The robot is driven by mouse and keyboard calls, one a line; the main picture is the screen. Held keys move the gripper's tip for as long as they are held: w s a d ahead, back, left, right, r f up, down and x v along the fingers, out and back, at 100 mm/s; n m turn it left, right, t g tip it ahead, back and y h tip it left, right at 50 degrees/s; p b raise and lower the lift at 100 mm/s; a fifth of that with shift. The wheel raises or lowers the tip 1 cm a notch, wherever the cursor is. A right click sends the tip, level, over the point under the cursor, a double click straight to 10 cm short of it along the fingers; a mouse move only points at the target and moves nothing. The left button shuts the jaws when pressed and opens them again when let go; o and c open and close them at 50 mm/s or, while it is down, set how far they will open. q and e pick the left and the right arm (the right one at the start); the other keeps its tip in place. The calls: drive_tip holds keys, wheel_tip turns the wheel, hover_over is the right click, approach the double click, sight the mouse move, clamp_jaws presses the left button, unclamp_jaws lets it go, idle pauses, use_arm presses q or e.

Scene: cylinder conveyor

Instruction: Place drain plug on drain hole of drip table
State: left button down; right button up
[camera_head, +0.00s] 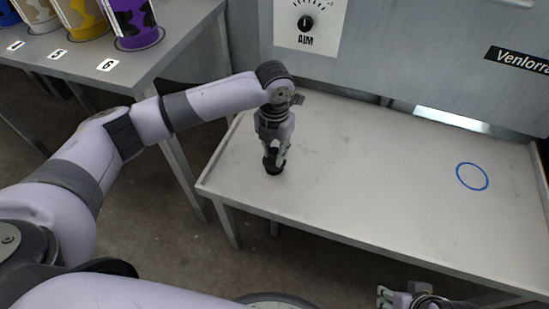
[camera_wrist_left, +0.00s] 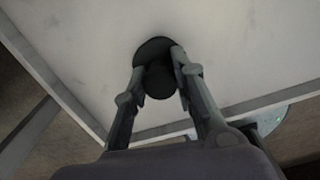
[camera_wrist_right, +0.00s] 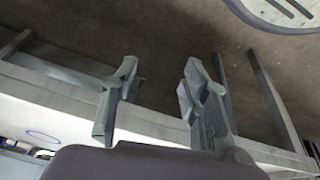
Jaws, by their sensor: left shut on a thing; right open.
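The drip table (camera_head: 370,180) is a pale grey metal table with a low rim, in the middle and right of the head view. My left gripper (camera_head: 274,158) points down over its left front part. It is shut on the black drain plug (camera_head: 272,166), which also shows between the fingertips in the left wrist view (camera_wrist_left: 155,52). The plug is at or very near the table surface; I cannot tell if it touches. The drain hole is not visible; the plug may cover it. My right gripper (camera_wrist_right: 155,92) is open and empty, in front of the table, low in the head view (camera_head: 398,298).
A blue ring (camera_head: 472,176) is marked on the table's right side. A panel with a dial (camera_head: 305,23) stands behind the table. A separate table (camera_head: 95,45) at upper left holds several coloured cylinders, including a purple one (camera_head: 134,22). The table's middle is clear.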

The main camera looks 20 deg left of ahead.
use_arm(q)
wheel_tip(320, 180, down, 3)
drive_tip(key=shift+r, duration=0.15)
use_arm(e)
drive_tip(key=shift+w+a+f+t, duration=0.2)
drive_tip(key=shift+w+t, duration=0.1)
drive_tip(key=shift+w, duration=0.35)
drive_tip(key=shift+s, duration=0.1)
use_arm(q)
drive_tip(key=c, duration=1.3)
unclamp_jaws()
use_arm(e)
drive_tip(key=shift+s, duration=0.1)
